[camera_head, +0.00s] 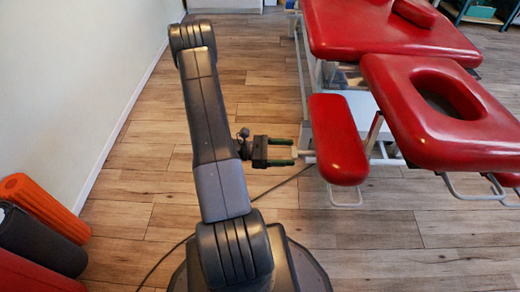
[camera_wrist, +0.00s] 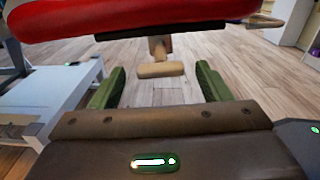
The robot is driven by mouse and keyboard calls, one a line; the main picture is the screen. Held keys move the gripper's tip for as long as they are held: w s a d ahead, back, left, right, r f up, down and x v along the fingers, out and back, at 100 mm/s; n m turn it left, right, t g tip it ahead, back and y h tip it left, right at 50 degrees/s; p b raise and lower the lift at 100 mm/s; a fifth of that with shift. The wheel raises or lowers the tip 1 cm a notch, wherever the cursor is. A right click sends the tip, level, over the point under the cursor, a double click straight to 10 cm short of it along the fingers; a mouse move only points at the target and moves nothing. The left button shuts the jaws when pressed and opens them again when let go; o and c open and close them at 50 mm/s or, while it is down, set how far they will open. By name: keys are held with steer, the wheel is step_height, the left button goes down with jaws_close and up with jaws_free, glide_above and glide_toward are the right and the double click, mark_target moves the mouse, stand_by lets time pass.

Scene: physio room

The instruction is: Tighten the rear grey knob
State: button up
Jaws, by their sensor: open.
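A red armrest pad (camera_head: 337,138) hangs beside the face-hole end of the red treatment table (camera_head: 440,150). A pale, T-shaped knob (camera_wrist: 160,70) sits on a short stem under a red pad edge in the wrist view. In the head view a small pale part (camera_head: 309,155) shows at the pad's left side, probably this knob. I cannot tell whether it is the rear one. My gripper (camera_head: 292,152) is open and level, with green fingers pointing at the pad. In the wrist view the knob lies in line with the gap between my fingertips (camera_wrist: 160,82), apparently just beyond them.
A white table frame (camera_wrist: 55,95) stands at left in the wrist view. Metal loops (camera_head: 345,200) hang below the pads. A dark cable (camera_head: 285,182) lies on the wooden floor. Orange, black and red rolls (camera_head: 45,207) lie by the left wall. The floor at front right is clear.

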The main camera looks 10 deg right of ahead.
mark_target(300, 152)
steer(key=p+v, duration=0.1)
steer(key=v, duration=0.8)
stand_by(0.3)
steer(key=b+x, duration=0.2)
steer(key=x, duration=1.1)
steer(key=shift+s+d, duration=0.1)
steer(key=shift+d, duration=0.25)
